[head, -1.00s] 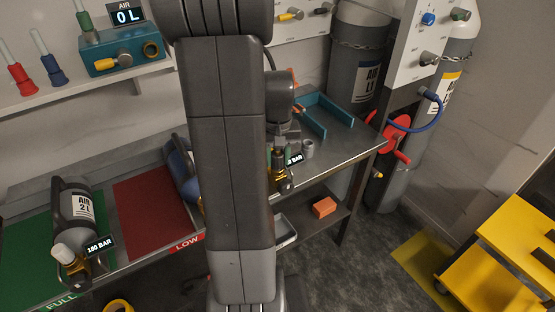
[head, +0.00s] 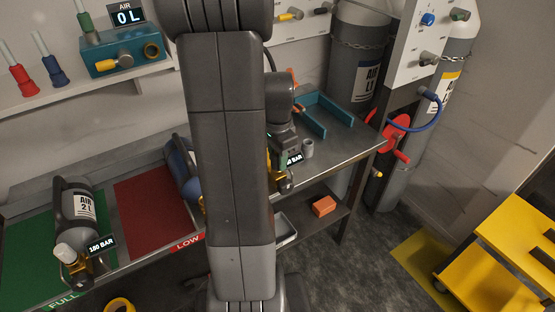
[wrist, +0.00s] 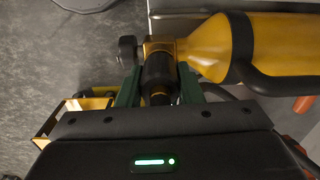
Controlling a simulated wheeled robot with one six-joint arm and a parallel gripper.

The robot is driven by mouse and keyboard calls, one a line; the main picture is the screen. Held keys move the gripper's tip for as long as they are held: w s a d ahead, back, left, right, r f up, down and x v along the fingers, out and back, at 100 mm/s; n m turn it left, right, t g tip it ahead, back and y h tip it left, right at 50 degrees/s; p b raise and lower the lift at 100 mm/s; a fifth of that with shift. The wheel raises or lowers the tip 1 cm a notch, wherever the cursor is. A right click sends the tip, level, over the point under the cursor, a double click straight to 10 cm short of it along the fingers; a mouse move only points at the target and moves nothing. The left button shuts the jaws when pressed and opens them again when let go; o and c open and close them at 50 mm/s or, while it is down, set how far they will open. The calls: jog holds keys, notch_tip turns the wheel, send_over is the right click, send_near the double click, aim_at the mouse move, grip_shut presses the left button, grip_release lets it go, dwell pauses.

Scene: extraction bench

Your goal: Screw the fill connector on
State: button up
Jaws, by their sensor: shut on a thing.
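In the wrist view my gripper (wrist: 158,88) has its two green fingers closed on either side of a black cylindrical connector (wrist: 158,72). The connector lies against the brass valve (wrist: 160,45) of a yellow cylinder (wrist: 215,45); whether its thread is engaged cannot be seen. A dark round knob (wrist: 127,47) sits at the valve's left end. In the head view my arm hides the yellow cylinder and most of my gripper. A brass part of the valve (head: 284,186) and part of a pressure label (head: 294,158) show just right of the arm.
A grey cylinder (head: 77,207) labelled 180 BAR lies on the green mat (head: 25,245). A blue cylinder (head: 180,165) lies by the red mat (head: 145,210), partly behind my arm. A teal cradle (head: 335,112) stands at the bench's right. A yellow cart (head: 490,280) stands on the floor.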

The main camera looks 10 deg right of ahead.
jog(key=m, duration=1)
jog(key=o, duration=1.1)
